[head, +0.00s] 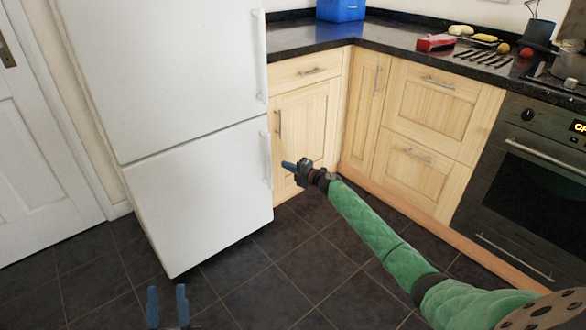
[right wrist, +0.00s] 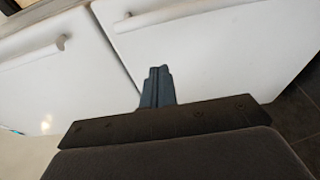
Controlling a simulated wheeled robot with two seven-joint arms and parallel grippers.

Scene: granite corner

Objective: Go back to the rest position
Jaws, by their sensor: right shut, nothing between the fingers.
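My right gripper (head: 288,166) is at the end of my green-sleeved right arm, in front of the wooden cabinet just right of the fridge's lower door. In the right wrist view its blue fingers (right wrist: 158,87) are together with nothing between them, with the white fridge behind. My left gripper (head: 168,306) shows at the bottom left of the head view. Its two blue fingers point up and stand apart over the dark floor, with nothing between them.
A white fridge (head: 195,175) with both doors closed stands at left centre. Wooden cabinets (head: 425,110) and a black oven (head: 530,185) line the right, under a dark counter with a blue box (head: 341,10) and food. The tiled floor (head: 265,285) is clear.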

